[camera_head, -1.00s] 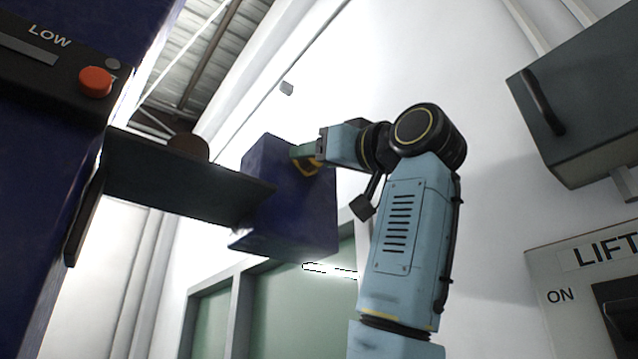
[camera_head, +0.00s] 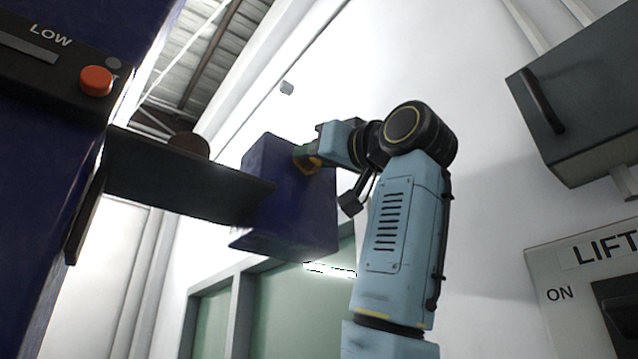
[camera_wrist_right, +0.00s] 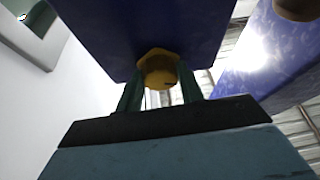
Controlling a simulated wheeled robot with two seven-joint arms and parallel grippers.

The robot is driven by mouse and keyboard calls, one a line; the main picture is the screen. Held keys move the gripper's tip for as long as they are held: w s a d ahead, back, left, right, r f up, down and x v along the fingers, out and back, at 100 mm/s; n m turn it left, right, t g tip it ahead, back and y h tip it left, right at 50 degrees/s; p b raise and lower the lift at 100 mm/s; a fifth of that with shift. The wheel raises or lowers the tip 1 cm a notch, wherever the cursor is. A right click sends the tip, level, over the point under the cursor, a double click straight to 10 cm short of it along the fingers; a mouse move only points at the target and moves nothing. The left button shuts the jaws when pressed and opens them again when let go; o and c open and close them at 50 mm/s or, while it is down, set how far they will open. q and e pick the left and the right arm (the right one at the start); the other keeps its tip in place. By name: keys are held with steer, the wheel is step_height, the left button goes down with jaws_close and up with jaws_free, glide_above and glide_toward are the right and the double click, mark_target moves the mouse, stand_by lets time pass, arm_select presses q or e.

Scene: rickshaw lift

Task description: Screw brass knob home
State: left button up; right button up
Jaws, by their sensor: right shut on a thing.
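The brass knob (camera_wrist_right: 159,72) sits at the face of a dark blue box (camera_wrist_right: 140,25) in the right wrist view, with a hex-shaped brass collar behind it. My right gripper (camera_wrist_right: 160,88) has a green finger on each side of the knob and is shut on it. In the head view the right gripper (camera_head: 308,158) meets the side of the blue box (camera_head: 290,205), and a bit of brass shows at its tip. How far the knob is screwed in cannot be told. My left gripper is not in view.
A dark shelf plate (camera_head: 180,185) with a round brown thing (camera_head: 187,146) juts left of the box. A blue column with a red button (camera_head: 96,81) stands at far left. A grey cabinet (camera_head: 585,105) and a LIFT panel (camera_head: 590,280) are at right.

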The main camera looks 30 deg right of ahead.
steer(key=shift+m+h, duration=0.8)
steer(key=shift+m, duration=0.5)
steer(key=o, duration=1)
steer(key=b+v, duration=0.6)
steer(key=v, duration=0.7)
steer(key=shift+s+f+b, duration=0.15)
steer(key=shift+f+b, duration=0.05)
steer(key=shift+b, duration=0.1)
